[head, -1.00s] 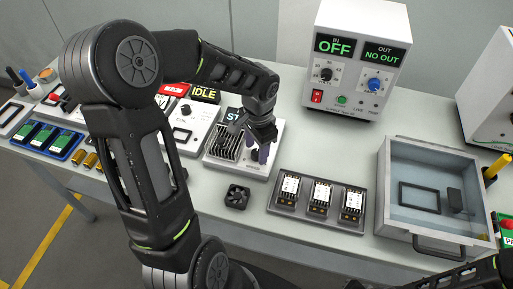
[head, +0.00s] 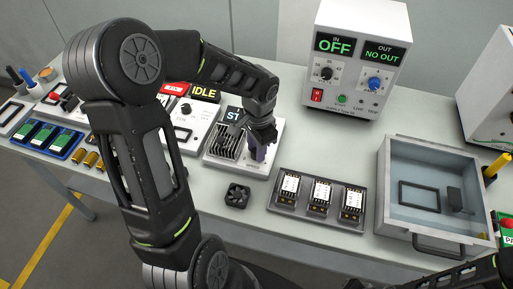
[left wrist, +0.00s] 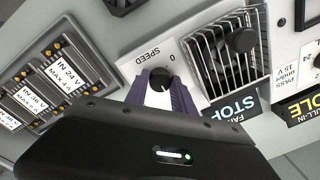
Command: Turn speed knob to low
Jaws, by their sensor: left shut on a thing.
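The speed knob (left wrist: 159,79) is a round black dial on a pale panel. In the left wrist view it sits between my left gripper's purple fingertips (left wrist: 160,90), beside the printed word SPEED and a 0 mark. My left gripper is shut on it. In the head view the left gripper (head: 259,150) points down onto the front right of the fan panel (head: 238,171) and hides the knob. The knob's pointer setting is hard to read. The right gripper is out of view; only part of my right arm shows at the bottom right.
A small black fan (head: 237,196) lies in front. A tray of modules (head: 318,218) stands to the right. A power supply (head: 333,98) showing OFF stands behind; a grey bin (head: 389,207) is at right.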

